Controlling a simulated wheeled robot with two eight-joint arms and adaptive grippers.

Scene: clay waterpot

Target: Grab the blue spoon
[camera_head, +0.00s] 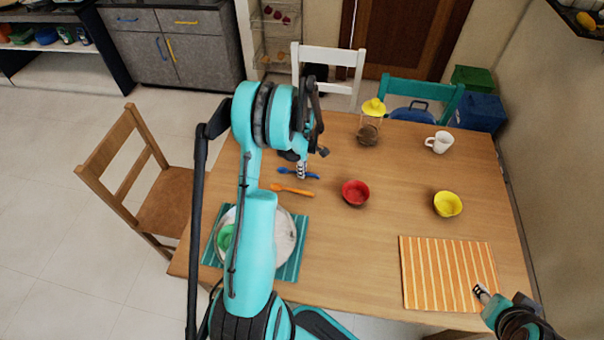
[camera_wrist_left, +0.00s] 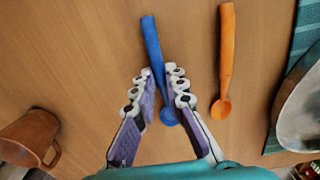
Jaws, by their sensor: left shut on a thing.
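The blue spoon (camera_head: 312,175) lies on the wooden table left of the middle, partly hidden by my left gripper (camera_head: 301,171). In the left wrist view, the blue spoon (camera_wrist_left: 152,40) runs between the fingertips of my left gripper (camera_wrist_left: 158,76), handle pointing away and bowl between the fingers. The left gripper is shut on the spoon, around the part near its bowl. My right gripper (camera_head: 482,292) is over the striped orange mat at the lower right, away from the spoon. It is too small to tell whether it is open or shut.
An orange spoon (camera_head: 292,190) lies close to the blue one. A plate (camera_head: 286,240) on a teal mat, red bowl (camera_head: 355,193), yellow bowl (camera_head: 447,204), white mug (camera_head: 440,142) and yellow-lidded jar (camera_head: 370,122) stand around. A brown mug (camera_wrist_left: 28,135) shows in the wrist view.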

